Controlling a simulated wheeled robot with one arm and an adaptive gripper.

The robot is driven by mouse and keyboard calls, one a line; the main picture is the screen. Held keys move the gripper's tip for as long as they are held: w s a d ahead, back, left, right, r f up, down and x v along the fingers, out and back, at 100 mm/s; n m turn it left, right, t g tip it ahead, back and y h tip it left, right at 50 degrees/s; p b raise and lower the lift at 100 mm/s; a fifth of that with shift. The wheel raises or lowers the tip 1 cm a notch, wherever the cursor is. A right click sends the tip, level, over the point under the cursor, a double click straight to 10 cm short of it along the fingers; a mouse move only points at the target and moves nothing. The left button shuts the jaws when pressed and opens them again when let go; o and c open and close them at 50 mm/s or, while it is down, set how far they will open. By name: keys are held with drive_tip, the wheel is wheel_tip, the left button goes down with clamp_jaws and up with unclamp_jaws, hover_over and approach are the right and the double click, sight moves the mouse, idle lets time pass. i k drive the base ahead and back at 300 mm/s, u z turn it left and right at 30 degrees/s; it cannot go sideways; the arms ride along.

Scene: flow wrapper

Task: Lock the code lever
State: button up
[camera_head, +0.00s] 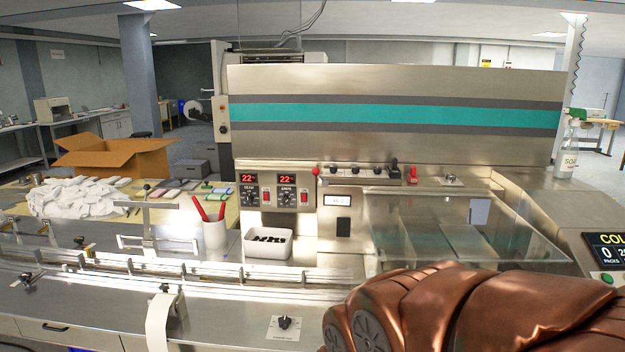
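I cannot tell for sure which control is the code lever. A red lever (412,174) stands upright on the machine's top ledge, right of a black lever (395,168). A red ball-topped lever (316,173) stands further left on the same ledge. A black knob (284,322) sits on a small labelled plate on the front deck; the label is too small to read. A copper-coloured segmented part, probably my arm, fills the lower right. My gripper is out of view.
The flow wrapper (390,88) spans the middle. A clear cover (465,225) lies right of the control panel. A white tray (268,246) of black parts and a cup (214,237) with red-handled tools stand on the deck. A rail (200,268) crosses the front.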

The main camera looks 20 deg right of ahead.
sight(315, 171)
drive_tip(key=z, duration=0.05)
drive_tip(key=k, duration=0.5)
drive_tip(key=z, duration=0.55)
drive_tip(key=i, duration=0.85)
drive_tip(key=u, duration=1.95)
